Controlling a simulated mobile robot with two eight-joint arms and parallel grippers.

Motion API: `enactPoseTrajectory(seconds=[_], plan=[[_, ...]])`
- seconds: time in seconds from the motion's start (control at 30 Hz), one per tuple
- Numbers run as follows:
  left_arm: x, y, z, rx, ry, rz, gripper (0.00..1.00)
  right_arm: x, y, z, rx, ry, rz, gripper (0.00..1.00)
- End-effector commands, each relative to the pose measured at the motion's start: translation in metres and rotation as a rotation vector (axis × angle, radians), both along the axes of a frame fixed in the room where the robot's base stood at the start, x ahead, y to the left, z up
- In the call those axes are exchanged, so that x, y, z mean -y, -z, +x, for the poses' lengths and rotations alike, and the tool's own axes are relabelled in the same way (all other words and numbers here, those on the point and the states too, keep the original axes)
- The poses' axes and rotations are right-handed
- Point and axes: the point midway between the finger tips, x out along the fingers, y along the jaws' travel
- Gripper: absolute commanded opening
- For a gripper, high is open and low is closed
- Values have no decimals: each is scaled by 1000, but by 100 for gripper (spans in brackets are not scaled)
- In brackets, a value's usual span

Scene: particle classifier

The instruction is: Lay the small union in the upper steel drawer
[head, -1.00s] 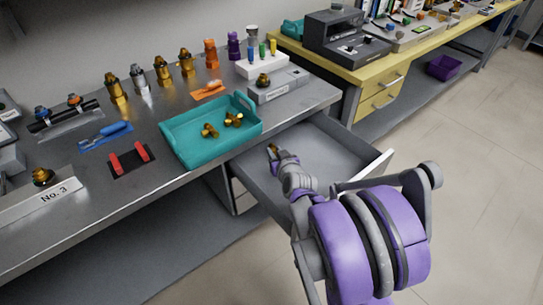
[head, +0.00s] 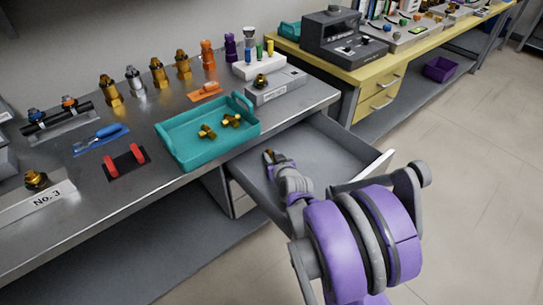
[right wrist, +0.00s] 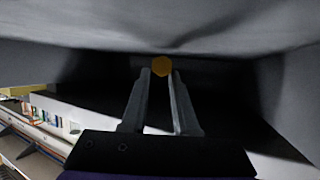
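The upper steel drawer (head: 325,153) stands pulled out below the bench's right end. My right gripper (head: 270,157) reaches into it, pointing toward its back left. The small union (right wrist: 161,66), a brass hexagonal piece, sits between the fingertips of my right gripper (right wrist: 160,76) in the right wrist view, and the fingers look shut on it. In the head view the union (head: 267,153) is a small brass spot at the fingertips. Whether it touches the drawer floor I cannot tell. My left gripper is not in view.
A teal tray (head: 185,151) with two brass fittings (head: 218,126) stands on the bench above the drawer's left side. A grey labelled block (head: 277,88) stands near the bench's right end. The rest of the drawer looks empty.

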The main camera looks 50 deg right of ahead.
Motion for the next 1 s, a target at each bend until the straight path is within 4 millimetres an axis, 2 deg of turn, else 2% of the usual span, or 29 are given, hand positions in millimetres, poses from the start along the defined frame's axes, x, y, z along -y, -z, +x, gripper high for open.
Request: enactPoseTrajectory(seconds=[0.03, 0.1, 0.13, 0.43, 0.57, 0.8, 1.0], plan=[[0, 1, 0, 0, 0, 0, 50, -1, 2, 0, 0, -2, 1, 39], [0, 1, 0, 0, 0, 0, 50, -2, 2, 0, -1, -2, 0, 52], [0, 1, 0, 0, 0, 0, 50, -2, 2, 0, -1, -2, 0, 55], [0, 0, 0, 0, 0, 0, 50, -2, 1, 0, -1, -3, 1, 55], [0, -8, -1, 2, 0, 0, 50, -2, -14, -1, 0, -3, 0, 55], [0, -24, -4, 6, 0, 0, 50, -27, -31, -36, 0, -2, 1, 55], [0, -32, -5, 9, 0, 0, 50, -39, -39, -53, 0, -2, 1, 55]])
